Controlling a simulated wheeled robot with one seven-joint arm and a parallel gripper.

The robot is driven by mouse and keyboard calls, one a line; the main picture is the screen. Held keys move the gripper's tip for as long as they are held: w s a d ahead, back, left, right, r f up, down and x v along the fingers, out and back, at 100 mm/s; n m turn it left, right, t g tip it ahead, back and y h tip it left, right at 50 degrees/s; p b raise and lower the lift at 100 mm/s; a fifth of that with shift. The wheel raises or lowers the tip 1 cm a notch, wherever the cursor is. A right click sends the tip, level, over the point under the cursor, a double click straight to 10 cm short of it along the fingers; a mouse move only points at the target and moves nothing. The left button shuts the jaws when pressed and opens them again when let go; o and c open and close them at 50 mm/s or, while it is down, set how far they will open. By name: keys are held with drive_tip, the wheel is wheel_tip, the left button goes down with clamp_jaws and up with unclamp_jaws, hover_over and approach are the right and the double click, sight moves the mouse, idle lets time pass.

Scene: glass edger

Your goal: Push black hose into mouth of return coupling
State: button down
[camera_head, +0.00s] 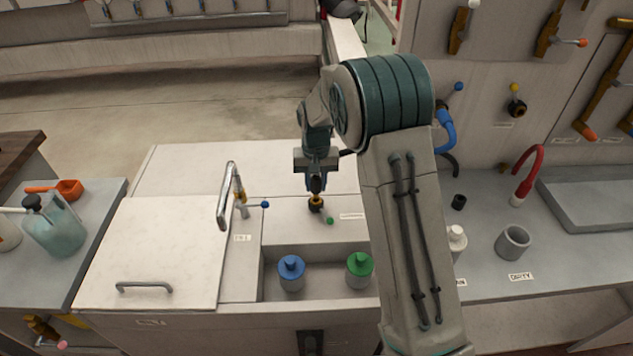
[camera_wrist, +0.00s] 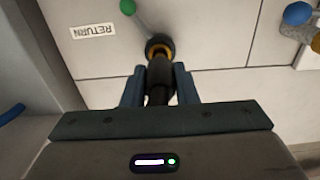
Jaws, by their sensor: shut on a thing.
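The return coupling (camera_wrist: 160,46) is a dark fitting with a brass-coloured ring, set on the white panel beside a RETURN label (camera_wrist: 93,31). In the head view the coupling (camera_head: 316,204) sits on the light top behind the bottle recess. My gripper (camera_wrist: 159,88) is shut on the black hose (camera_wrist: 161,75), which runs from between the fingers to the coupling's ring. The hose end appears at the mouth; how deep it sits is hidden. In the head view my gripper (camera_head: 316,184) points down above the coupling.
A green-knobbed lever (camera_wrist: 128,7) stands beside the coupling. A metal faucet (camera_head: 228,195) and blue-knobbed valve (camera_head: 264,205) are to the left. The white top behind is clear.

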sight(316, 191)
drive_tip(key=shift+f+b, duration=1.3)
drive_tip(key=shift+f, duration=0.55)
drive_tip(key=c, duration=1.1)
unclamp_jaws()
drive_tip(key=shift+o, duration=0.2)
drive_tip(key=shift+r, duration=0.15)
wheel_tip(316, 191, up, 14)
drive_tip(key=shift+f+b, duration=0.15)
drive_tip(key=shift+b, duration=0.25)
drive_tip(key=s+d+r+t, duration=0.1)
drive_tip(key=s+d+r, duration=0.25)
drive_tip(key=s, duration=0.35)
drive_tip(key=s+d+r, duration=0.2)
drive_tip(key=s+d, duration=0.2)
drive_tip(key=s, duration=0.2)
drive_tip(key=s+d+f+t, duration=0.1)
drive_tip(key=s+d, duration=0.1)
drive_tip(key=s, duration=0.6)
drive_tip(key=s+d+f+t, duration=0.1)
drive_tip(key=s+d+f, duration=0.1)
drive_tip(key=s, duration=0.6)
drive_tip(key=shift+s+d+f, duration=0.3)
